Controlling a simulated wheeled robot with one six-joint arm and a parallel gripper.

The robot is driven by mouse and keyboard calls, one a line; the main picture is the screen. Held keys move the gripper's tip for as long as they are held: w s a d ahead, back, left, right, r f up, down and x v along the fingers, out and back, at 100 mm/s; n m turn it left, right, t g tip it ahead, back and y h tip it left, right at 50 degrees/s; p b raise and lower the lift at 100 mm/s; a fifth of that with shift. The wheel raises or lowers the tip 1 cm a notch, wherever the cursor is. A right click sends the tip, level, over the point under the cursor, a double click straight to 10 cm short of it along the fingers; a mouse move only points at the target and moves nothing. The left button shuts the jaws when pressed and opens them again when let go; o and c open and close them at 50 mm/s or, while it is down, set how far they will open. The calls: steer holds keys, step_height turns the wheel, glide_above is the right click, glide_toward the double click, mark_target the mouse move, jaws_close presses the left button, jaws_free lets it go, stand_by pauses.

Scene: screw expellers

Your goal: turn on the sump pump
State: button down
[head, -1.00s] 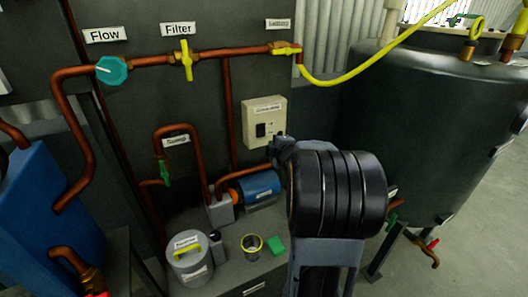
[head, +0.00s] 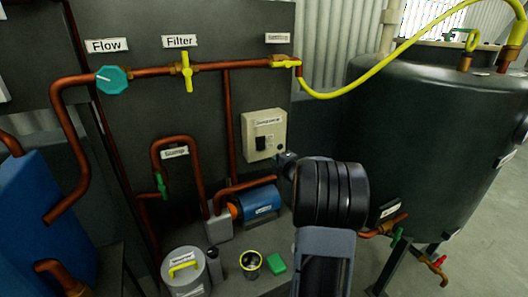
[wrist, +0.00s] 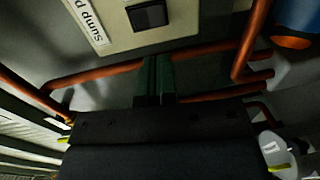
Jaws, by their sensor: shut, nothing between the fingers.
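The beige switch box (head: 264,134) is mounted on the dark panel, with a white label and a black switch (head: 261,143) on its face. The black switch (wrist: 149,16) sits at the top of that view. My gripper (head: 284,162) is at the box's lower right in the head view. In the wrist view my gripper (wrist: 154,62) is shut and empty, its fingertips just below the switch. I cannot tell whether it touches the box. The switch position is unclear.
A blue motor (head: 262,201) and copper pipes (head: 229,115) lie below and left of the box. A canister (head: 185,275), a cup (head: 250,262) and a green block (head: 276,263) stand on the bench. A large dark tank (head: 440,130) is at the right.

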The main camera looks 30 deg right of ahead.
mark_target(261, 148)
steer(key=w, duration=0.3)
steer(key=w+d+f, duration=0.1)
steer(key=w, duration=0.6)
steer(key=shift+w+d+f, duration=0.2)
steer(key=shift+w, duration=0.1)
